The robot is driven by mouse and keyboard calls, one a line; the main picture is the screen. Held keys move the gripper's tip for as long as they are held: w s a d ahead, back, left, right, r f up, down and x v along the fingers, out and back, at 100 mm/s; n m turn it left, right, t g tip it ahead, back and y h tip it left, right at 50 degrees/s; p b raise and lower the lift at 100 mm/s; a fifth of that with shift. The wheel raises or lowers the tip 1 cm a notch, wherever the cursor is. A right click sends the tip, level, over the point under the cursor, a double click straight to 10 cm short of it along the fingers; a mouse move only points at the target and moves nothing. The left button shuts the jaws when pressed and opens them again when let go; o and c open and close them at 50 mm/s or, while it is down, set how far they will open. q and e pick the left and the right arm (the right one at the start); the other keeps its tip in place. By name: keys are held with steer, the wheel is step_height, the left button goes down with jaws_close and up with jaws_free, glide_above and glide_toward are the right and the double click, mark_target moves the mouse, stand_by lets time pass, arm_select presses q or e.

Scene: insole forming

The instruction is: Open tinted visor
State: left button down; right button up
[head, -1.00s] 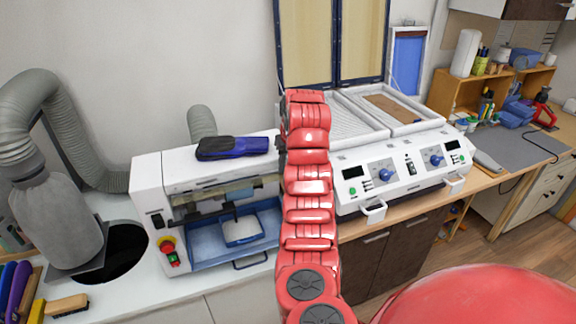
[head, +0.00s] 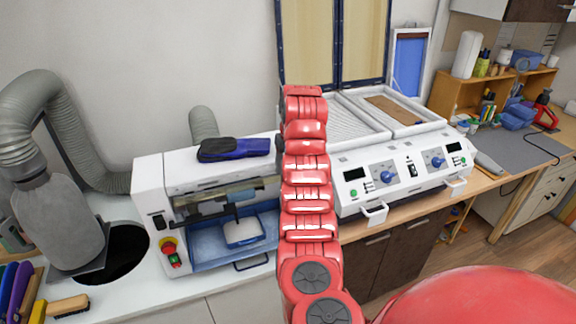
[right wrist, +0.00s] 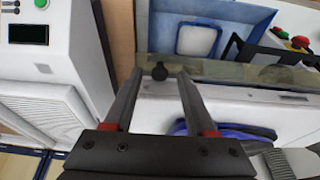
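The tinted visor (head: 215,203) is a see-through grey-green panel across the front opening of the white machine on the left. It also shows in the right wrist view (right wrist: 240,73), with a small dark round knob (right wrist: 160,73) at its left end. My right gripper (right wrist: 160,76) is open, with its two fingertips on either side of the knob and gaps visible between. In the head view my red arm covers the machine's right end and hides the knob and gripper. My left gripper is not in view.
A blue-black insole or shoe-like item (head: 233,149) lies on top of the machine. A white pad (head: 242,231) sits in the blue tray under the visor. A two-panel heating unit (head: 400,178) stands at right. A red emergency button (head: 168,245) is on the machine's front left.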

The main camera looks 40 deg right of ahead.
steer(key=v, duration=1.2)
steer(key=shift+w, duration=0.1)
stand_by(0.4)
steer(key=shift+d, duration=0.1)
